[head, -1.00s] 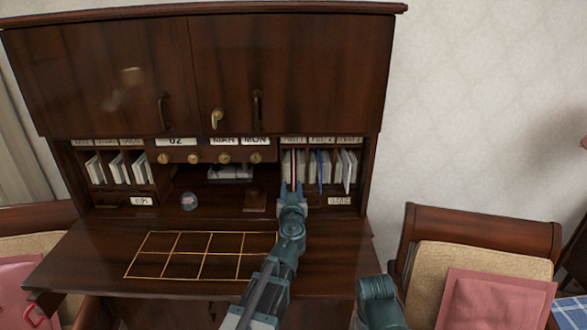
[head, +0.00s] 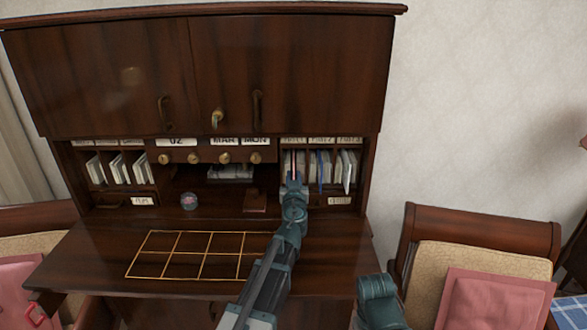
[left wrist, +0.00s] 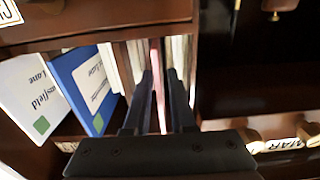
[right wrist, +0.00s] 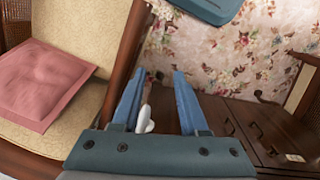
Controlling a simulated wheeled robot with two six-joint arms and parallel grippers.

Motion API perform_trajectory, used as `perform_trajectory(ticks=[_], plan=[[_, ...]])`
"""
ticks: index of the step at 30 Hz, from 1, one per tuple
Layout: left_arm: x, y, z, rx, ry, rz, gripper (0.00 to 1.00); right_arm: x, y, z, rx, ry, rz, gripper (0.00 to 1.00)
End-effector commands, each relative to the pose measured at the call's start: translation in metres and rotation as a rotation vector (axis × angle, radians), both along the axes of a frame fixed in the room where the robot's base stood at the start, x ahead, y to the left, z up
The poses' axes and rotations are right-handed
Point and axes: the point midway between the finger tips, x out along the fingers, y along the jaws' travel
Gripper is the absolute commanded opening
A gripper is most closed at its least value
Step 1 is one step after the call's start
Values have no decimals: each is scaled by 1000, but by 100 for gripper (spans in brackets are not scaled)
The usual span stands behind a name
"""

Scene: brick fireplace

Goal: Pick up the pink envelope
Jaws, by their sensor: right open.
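The pink envelope (left wrist: 156,60) stands upright on edge in a pigeonhole of the desk, among white envelopes. It shows in the head view as a thin pinkish strip (head: 294,164). My left gripper (left wrist: 161,76) is at the pigeonhole, with one finger on each side of the pink envelope. Whether both fingers press on it is unclear. The left gripper also shows in the head view (head: 293,178). My right gripper (right wrist: 158,75) is open and empty, low at the right, away from the desk's pigeonholes.
A blue envelope (left wrist: 88,85) and a white one (left wrist: 35,95) stand left of the pink one in the left wrist view. The wooden desk (head: 90,255) has a gold grid. A chair with a pink cushion (head: 495,300) stands at the right.

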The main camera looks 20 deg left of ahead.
Motion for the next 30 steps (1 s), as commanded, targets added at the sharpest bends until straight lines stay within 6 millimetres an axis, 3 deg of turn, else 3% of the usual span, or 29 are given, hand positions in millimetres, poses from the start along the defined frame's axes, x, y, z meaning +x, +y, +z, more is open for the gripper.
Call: perform_trajectory(ticks=[1, 3, 17, 29, 30], plan=[[0, 0, 0, 0, 0, 0, 12, 0, 0, 0, 0, 0, 0, 43], [0, 0, 0, 0, 0, 0, 0, 0, 0, 0, 0, 0, 0, 43], [0, 0, 1, 0, 0, 0, 0, 0, 0, 1, 0, 0, 0, 43], [0, -3, 20, 0, 0, 1, 0, 0, 0, 20, 0, 0, 0, 43], [-6, -4, 16, 0, 0, 1, 0, 0, 0, 16, 0, 0, 0, 43]])
